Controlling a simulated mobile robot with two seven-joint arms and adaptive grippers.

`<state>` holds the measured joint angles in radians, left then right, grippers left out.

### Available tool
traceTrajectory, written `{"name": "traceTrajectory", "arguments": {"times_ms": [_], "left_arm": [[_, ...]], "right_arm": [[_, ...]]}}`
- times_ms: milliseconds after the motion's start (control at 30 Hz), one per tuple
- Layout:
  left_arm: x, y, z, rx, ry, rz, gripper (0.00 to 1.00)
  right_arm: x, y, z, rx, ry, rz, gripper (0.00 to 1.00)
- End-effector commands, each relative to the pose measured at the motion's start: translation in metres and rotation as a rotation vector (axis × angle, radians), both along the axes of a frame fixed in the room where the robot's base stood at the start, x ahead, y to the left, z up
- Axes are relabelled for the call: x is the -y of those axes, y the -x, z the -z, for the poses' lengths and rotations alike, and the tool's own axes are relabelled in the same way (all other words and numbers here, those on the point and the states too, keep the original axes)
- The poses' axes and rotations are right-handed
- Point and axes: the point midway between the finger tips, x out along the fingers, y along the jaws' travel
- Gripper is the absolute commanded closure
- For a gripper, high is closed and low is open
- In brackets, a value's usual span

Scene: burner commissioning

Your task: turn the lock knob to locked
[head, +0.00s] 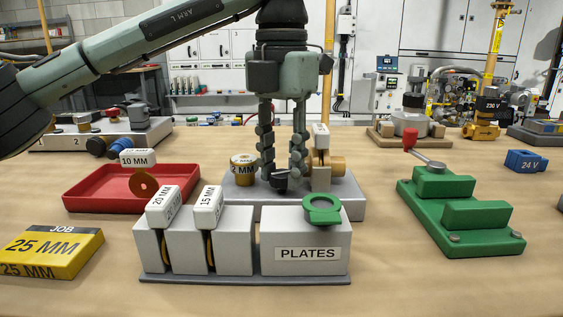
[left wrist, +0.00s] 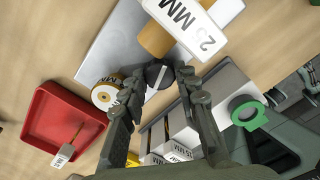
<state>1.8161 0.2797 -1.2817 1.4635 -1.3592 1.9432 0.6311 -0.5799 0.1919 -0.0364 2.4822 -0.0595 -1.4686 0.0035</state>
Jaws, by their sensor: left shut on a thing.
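The lock knob (head: 280,180) is small and black and sits on the grey fixture (head: 342,205) in the middle of the table. In the left wrist view the knob (left wrist: 158,75) shows a white pointer stripe between the fingertips. I cannot read any locked or unlocked marks. My left gripper (head: 282,174) points straight down and is shut on the knob, with one finger on each side; it also shows in the left wrist view (left wrist: 162,82). My right gripper is in neither view.
On the fixture, a brass cylinder (head: 243,168) stands left of the knob and a brass piece with a white tag (head: 321,138) right. The plates rack (head: 306,253) is in front, a red tray (head: 85,197) left, a green fixture (head: 430,215) right. Bare table lies between.

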Motion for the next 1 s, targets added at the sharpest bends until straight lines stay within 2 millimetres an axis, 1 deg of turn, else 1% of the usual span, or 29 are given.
{"name": "traceTrajectory", "arguments": {"times_ms": [100,133,200,333,433,667,700,767,1000], "left_arm": [[0.000,0.000,-0.003,-0.001,0.000,0.100,0.99],[0.000,0.000,-0.004,-0.001,-0.001,0.141,0.99],[0.000,0.000,-0.003,-0.001,-0.001,0.228,0.99],[0.000,0.000,-0.002,0.000,0.000,0.340,0.99],[0.000,0.000,-0.001,0.000,0.000,0.371,0.99],[0.000,-0.001,-0.001,0.001,0.001,0.373,0.99],[0.000,-0.001,-0.001,0.001,0.001,0.372,0.68],[0.000,-0.001,-0.001,0.001,0.001,0.372,0.61],[0.000,0.000,0.000,0.001,0.001,0.371,0.61]], "right_arm": [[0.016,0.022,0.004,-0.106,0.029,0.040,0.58],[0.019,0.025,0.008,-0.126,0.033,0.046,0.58],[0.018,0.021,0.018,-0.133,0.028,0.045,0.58],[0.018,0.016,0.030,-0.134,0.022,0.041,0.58],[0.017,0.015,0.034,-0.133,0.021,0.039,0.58],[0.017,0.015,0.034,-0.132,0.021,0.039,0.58],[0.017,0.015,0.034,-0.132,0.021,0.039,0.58],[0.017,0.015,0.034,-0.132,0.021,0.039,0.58],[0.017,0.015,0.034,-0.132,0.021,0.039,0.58]]}}
